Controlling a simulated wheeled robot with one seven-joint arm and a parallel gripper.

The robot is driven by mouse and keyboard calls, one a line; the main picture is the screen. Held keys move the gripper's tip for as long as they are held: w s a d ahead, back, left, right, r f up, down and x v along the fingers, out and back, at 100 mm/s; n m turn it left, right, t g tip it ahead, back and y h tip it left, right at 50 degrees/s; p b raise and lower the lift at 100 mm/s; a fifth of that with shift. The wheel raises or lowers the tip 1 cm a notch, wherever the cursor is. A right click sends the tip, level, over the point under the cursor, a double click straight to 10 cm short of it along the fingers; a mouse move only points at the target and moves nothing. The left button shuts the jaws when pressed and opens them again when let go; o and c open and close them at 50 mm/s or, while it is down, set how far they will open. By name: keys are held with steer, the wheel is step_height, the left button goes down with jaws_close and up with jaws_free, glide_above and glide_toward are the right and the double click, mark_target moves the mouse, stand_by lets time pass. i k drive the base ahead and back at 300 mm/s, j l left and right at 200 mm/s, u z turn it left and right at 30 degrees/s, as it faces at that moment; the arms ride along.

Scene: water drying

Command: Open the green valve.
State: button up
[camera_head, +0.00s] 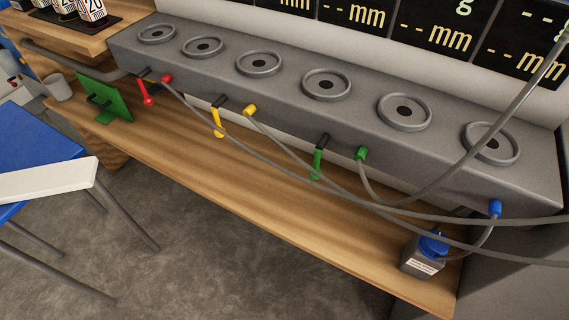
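The green valve (318,161) is on the front face of the long grey bench unit (290,103), right of the picture's centre. It has a dark stub at the top, and its green lever hangs down, slightly tilted. A green hose connector (361,153) sits just right of it with a grey hose attached. My gripper is not in view, and nothing touches the green valve.
A yellow valve (217,121) and a red valve (146,92) hang further left. Grey hoses cross in front of the unit to the right. A bottle with a blue cap (422,257) stands on the wooden shelf (260,178). A blue seat (40,140) is at left.

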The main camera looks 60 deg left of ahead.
mark_target(317, 163)
steer(key=j+u, duration=0.1)
steer(key=u, duration=0.3)
steer(key=j+u, duration=0.1)
steer(key=u, duration=0.35)
steer(key=j+u, duration=0.1)
steer(key=u, duration=0.3)
steer(key=j+u, duration=0.1)
steer(key=u, duration=0.75)
steer(key=k+l+u, duration=0.2)
steer(key=k, duration=0.3)
